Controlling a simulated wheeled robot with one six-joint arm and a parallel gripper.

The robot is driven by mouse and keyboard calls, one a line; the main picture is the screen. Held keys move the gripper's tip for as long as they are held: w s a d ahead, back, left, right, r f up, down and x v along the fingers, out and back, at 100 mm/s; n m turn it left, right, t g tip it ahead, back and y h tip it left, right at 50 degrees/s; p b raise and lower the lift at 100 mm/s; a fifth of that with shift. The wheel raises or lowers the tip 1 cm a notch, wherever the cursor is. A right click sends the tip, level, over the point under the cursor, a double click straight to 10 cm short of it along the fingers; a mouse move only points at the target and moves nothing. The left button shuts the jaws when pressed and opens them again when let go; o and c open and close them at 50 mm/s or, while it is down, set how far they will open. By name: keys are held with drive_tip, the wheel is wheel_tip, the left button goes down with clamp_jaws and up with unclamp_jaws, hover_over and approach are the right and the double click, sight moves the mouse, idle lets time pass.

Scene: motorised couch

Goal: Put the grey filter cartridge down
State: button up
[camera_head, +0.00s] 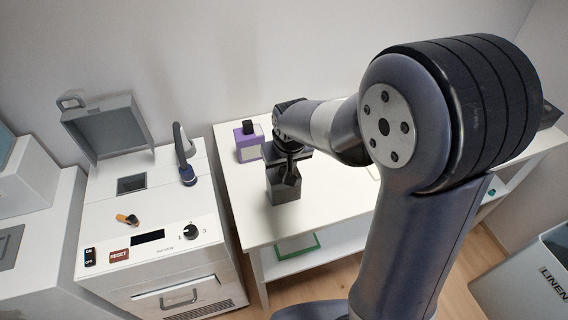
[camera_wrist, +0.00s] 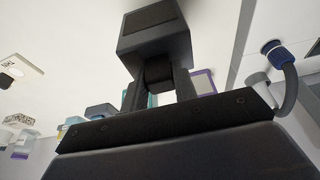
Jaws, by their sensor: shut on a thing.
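The grey filter cartridge (camera_head: 283,190) is a dark grey block over the left part of the white table (camera_head: 335,205). My gripper (camera_head: 288,158) is above it, pointing down, with its fingers shut on the top of the cartridge. In the wrist view the cartridge (camera_wrist: 155,42) sits at the ends of the fingers of my gripper (camera_wrist: 158,80). The cartridge looks upright in the head view. Whether its underside touches the table or hangs just above it, I cannot tell.
A purple container (camera_head: 247,145) with a dark cap stands behind the cartridge. Left of the table is a white machine (camera_head: 160,240) with a raised grey lid (camera_head: 110,130) and a hose (camera_head: 184,150). A green frame (camera_head: 297,246) lies on the lower shelf. The front tabletop is clear.

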drive_tip(key=o, duration=1)
drive_tip(key=shift+c, duration=0.2)
drive_tip(key=shift+r, duration=0.4)
drive_tip(key=v, duration=1.1)
drive_tip(key=shift+s+r, duration=0.2)
drive_tip(key=shift+s, duration=0.05)
